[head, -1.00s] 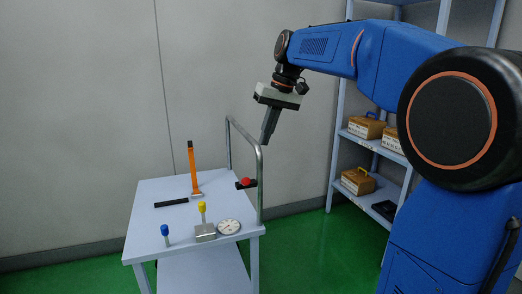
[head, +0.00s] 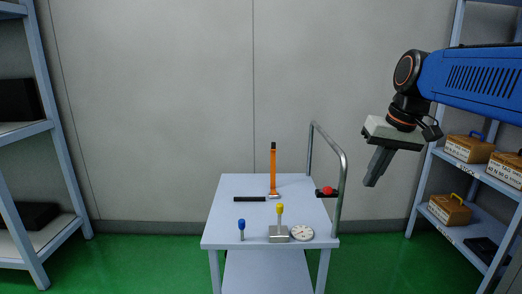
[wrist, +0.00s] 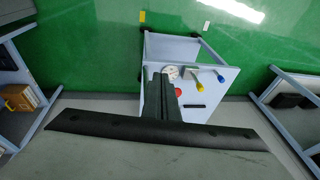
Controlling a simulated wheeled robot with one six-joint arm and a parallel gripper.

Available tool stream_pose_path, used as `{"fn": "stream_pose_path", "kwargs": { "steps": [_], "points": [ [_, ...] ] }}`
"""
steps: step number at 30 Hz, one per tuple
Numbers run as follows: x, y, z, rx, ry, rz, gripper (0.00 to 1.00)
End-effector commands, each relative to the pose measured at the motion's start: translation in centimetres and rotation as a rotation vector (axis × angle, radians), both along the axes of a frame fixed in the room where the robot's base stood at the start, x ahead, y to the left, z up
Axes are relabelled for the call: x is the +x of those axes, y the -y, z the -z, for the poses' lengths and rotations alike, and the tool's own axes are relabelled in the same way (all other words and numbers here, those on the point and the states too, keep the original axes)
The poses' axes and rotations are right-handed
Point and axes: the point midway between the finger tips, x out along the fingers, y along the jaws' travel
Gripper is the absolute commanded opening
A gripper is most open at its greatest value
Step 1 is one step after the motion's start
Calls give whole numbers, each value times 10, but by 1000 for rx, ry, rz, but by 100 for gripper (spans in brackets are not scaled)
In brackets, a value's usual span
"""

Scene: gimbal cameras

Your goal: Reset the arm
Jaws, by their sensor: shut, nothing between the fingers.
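My gripper (head: 374,170) hangs at the right in the head view, tilted down, its fingers together and empty. It is in the air to the right of the trolley's handle and above its top. In the wrist view my gripper (wrist: 162,100) covers part of the trolley. The blue arm reaches in from the right edge of the head view.
The trolley (head: 235,188) has a metal handle (head: 343,175) on its right. On it are an orange-handled tool (head: 273,170), blue-topped piece (head: 241,227), yellow-topped block (head: 279,232), dial (head: 302,232) and red knob (head: 327,190). Shelves (head: 425,215) with boxes stand right; another shelf (head: 35,130) left.

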Motion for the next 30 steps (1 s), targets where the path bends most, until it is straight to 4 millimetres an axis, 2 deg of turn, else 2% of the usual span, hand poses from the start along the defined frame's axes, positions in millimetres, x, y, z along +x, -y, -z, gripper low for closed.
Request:
{"fn": "stream_pose_path", "kwargs": {
  "steps": [1, 6, 18, 24, 30],
  "points": [
    [-17, 0, 11, -11, 10, 2, 0],
    [-65, 1, 51, -49, 46, 14, 0],
    [-165, 9, 161, -130, 136, 21, 0],
    [-190, 12, 195, -151, 162, 19, 0],
    [-194, 12, 201, -154, 168, 19, 0]
  ]
}}
